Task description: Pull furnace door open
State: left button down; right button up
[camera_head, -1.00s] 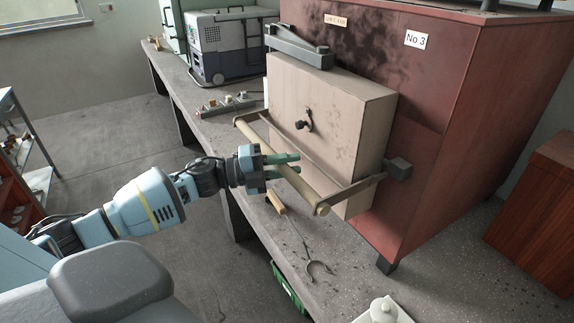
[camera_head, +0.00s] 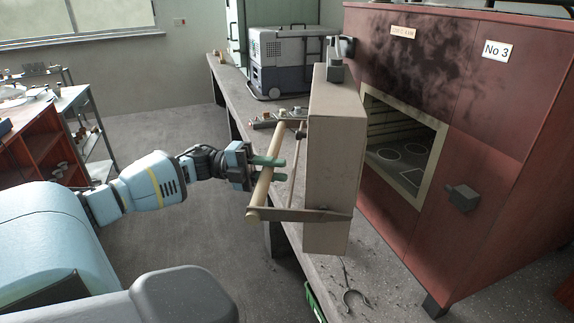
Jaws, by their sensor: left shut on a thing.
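The furnace (camera_head: 480,130) is a dark red box with soot on its front and a "No 3" label. Its thick beige door (camera_head: 335,150) stands swung open, hinged at the left side of the opening. The square furnace opening (camera_head: 405,150) shows a dark chamber with round marks on its floor. A pale bar handle (camera_head: 259,191) sits on brackets on the door's outer face. My left gripper (camera_head: 268,161) is shut on the bar handle, its green fingers around it. My right gripper is not in view.
A grey catch block (camera_head: 463,198) sticks out right of the opening. Shelves (camera_head: 88,130) stand at left; the floor between is clear.

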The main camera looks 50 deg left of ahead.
pick_arm(q)
jog(key=shift+d, duration=0.1)
jog(key=c, duration=1.2)
grip_release()
jog(key=shift+s+r, duration=0.1)
